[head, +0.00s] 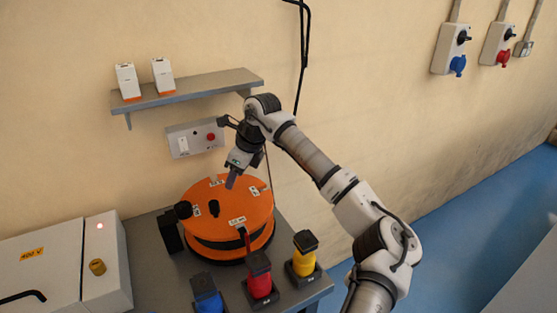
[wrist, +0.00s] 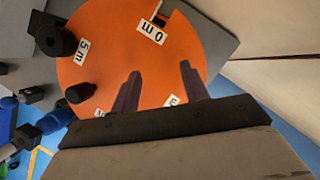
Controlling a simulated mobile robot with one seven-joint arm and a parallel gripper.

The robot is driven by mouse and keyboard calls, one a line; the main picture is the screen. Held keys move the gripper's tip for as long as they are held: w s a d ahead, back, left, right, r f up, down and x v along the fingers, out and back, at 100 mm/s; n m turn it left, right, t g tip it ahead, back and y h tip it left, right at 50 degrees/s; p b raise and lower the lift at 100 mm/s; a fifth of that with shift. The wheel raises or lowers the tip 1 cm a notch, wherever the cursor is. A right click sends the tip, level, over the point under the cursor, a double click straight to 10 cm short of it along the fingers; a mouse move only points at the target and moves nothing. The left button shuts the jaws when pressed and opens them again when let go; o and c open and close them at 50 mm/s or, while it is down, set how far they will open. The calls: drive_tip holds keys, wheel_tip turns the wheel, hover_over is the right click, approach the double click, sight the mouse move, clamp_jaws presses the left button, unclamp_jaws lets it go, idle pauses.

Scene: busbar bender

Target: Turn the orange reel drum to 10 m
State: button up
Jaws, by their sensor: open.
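The orange reel drum (head: 262,208) lies flat on the grey bench, with white labels on its top face. In the wrist view the drum (wrist: 105,45) shows "0 m" at the top and "5 m" at the upper left; two more labels are partly cut off by my gripper. A black knob (head: 213,208) stands up from the drum's face; it also shows in the wrist view (wrist: 80,92). My gripper (head: 231,183) is over the back part of the drum. In the wrist view its two fingers (wrist: 160,68) are apart with only orange surface between them. I cannot tell their height above it.
A black cylinder (head: 183,210) sits at the drum's left edge. Blue (head: 207,296), red (head: 260,285) and yellow (head: 303,264) black-topped pieces stand in front. A grey cabinet (head: 106,265) is left. A shelf (head: 190,91) and switch panel (head: 195,138) are on the wall behind.

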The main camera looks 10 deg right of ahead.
drive_tip(key=d+r+b, duration=0.1)
drive_tip(key=s+d+r+b, duration=0.1)
drive_tip(key=r, duration=0.1)
drive_tip(key=d+r, duration=0.1)
drive_tip(key=shift+s+r+b, duration=0.2)
drive_tip(key=shift+s+b, duration=0.05)
drive_tip(key=shift+b, duration=0.15)
drive_tip(key=s+d+b, duration=0.2)
drive_tip(key=s+d, duration=0.1)
drive_tip(key=d, duration=0.4)
drive_tip(key=shift+s+r, duration=0.15)
drive_tip(key=shift+s, duration=0.1)
